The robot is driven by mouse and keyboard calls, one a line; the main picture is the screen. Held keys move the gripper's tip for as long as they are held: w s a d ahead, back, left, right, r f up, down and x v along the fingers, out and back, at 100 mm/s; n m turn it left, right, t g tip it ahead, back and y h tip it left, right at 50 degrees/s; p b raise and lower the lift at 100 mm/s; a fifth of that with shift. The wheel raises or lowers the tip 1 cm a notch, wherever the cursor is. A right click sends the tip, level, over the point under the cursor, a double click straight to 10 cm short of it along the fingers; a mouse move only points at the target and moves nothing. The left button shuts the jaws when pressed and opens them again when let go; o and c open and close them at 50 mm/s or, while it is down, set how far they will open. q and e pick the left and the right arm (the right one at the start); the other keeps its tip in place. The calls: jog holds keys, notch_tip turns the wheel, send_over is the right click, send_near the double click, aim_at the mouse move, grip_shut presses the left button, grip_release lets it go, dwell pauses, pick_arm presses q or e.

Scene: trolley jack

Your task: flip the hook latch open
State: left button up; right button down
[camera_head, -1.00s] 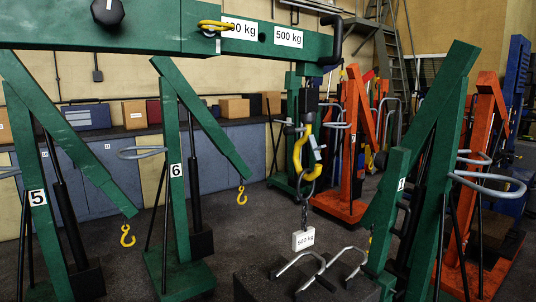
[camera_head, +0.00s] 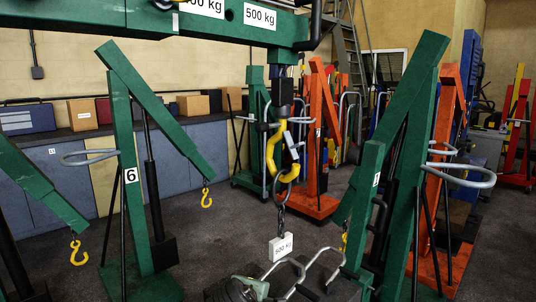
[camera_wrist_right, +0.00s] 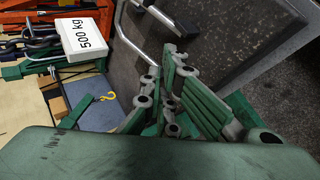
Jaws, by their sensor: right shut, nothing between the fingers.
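The large yellow hook (camera_head: 271,152) hangs below the end of the green beam (camera_head: 160,19). Its silver-grey latch (camera_head: 292,147) lies across the right side of the hook's mouth; I cannot tell exactly how its tip sits. A dark ring (camera_head: 286,184) hangs in the hook, with a chain and a white 500 kg tag (camera_head: 281,246) below. My right gripper (camera_head: 252,287) shows at the bottom edge, below the tag and well apart from the hook. In the right wrist view its fingers (camera_wrist_right: 173,62) are together and empty, and the tag (camera_wrist_right: 86,36) is at upper left. My left gripper is not in view.
Bent metal handles (camera_head: 318,266) on a dark block stand right of my gripper. A green jack (camera_head: 409,170) rises to the right, and another green jack, number 6 (camera_head: 127,180), stands left. Open floor lies between jack 6 and the hanging hook.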

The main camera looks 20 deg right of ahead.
jog(key=w+r+n+h, duration=0.1)
jog(key=w+r, duration=0.2)
jog(key=r, duration=0.4)
jog(key=w+r+n+t+h, duration=0.1)
jog(key=w+r+h, duration=0.15)
jog(key=r, duration=0.35)
jog(key=w+r, duration=0.4)
jog(key=r, duration=0.3)
jog(key=n+h, duration=0.1)
jog(key=h, duration=0.3)
send_near(268, 156)
jog(key=s+a, duration=0.1)
jog(key=s, duration=0.2)
jog(key=shift+s+a+r+t+y, duration=0.1)
jog(key=shift+a+r+t+y, duration=0.05)
jog(key=shift+r+t+y, duration=0.2)
jog(key=p+x, duration=0.2)
jog(key=x, duration=0.8)
jog(key=shift+p, duration=0.3)
jog(key=shift+s+r, duration=0.15)
jog(key=shift+s+d+r+p, duration=0.1)
jog(key=shift+s+d+r, duration=0.15)
jog(key=shift+s, duration=0.25)
jog(key=shift+s+d+r+p, duration=0.15)
jog(key=shift+s+r, duration=0.1)
jog(key=shift+s, duration=0.2)
jog(key=shift+s+d+r+p, duration=0.1)
jog(key=shift+s+d+r, duration=0.2)
jog(key=shift+s, duration=0.2)
